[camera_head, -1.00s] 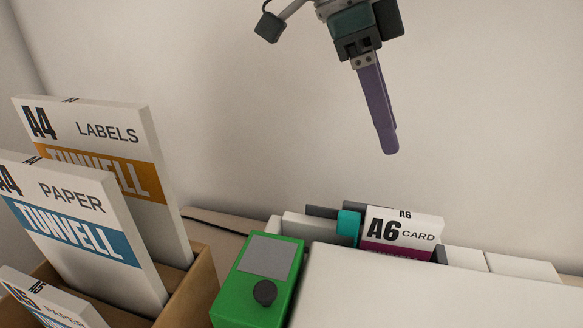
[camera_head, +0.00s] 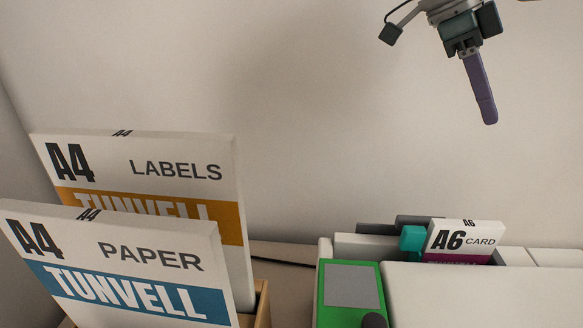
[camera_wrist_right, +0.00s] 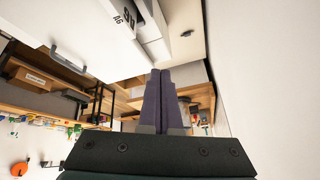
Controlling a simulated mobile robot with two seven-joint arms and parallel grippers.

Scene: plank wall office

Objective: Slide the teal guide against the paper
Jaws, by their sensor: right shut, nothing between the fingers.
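The teal guide (camera_head: 412,240) stands in the white printer's feed slot, at the left side of the A6 card pack (camera_head: 463,241). Whether the two touch I cannot tell. The pack is white with a magenta band and sits upright, its lower part hidden by the printer cover. My right gripper (camera_head: 486,118) hangs well above and to the right of the guide, against the wall, with its purple fingers shut and empty. The right wrist view shows the shut fingers (camera_wrist_right: 167,75) and the A6 pack (camera_wrist_right: 124,14) beyond them. My left gripper is not in view.
The white printer (camera_head: 480,295) has a green control panel (camera_head: 345,290) at its left. Air between my gripper and the printer is clear.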

